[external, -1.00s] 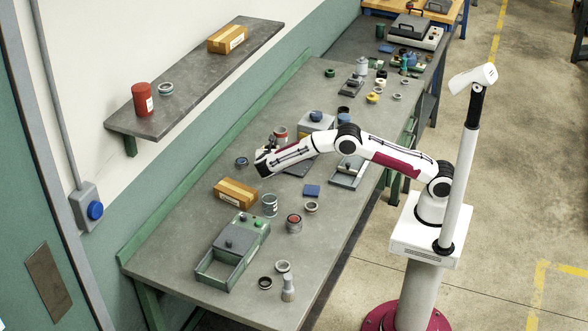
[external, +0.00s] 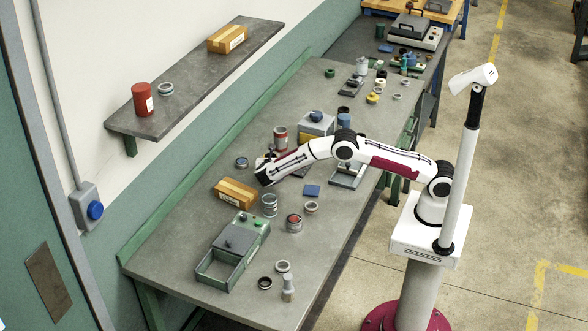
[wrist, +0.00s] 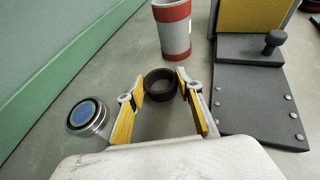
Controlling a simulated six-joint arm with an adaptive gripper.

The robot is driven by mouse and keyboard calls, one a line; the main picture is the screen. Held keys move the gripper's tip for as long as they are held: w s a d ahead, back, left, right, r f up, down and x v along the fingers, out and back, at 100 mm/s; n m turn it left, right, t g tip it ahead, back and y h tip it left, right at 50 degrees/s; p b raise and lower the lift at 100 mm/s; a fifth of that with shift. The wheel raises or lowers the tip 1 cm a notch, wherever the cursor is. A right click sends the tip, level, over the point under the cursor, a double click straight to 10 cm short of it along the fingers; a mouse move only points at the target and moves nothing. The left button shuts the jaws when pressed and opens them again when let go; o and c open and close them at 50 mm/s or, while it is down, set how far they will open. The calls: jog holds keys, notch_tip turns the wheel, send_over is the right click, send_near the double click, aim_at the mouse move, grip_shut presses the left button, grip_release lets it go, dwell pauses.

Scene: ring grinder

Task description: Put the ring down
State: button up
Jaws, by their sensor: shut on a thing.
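A dark ring (wrist: 160,83) sits between the fingertips of my gripper (wrist: 160,88) in the wrist view. The yellow-padded fingers are shut on its two sides. The ring is upright-walled with its opening facing up, close to the grey bench; I cannot tell whether it touches the surface.
A blue-topped round container (wrist: 88,115) is left of the fingers. A red and white can (wrist: 172,30) stands just beyond the ring. A dark plate with bolts (wrist: 258,100) and a yellow-faced block lie right. A cardboard box (external: 235,193) sits close to the gripper.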

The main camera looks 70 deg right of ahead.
jog(key=shift+f, duration=0.1)
jog(key=o, duration=1.2)
jog(key=shift+v, duration=6.05)
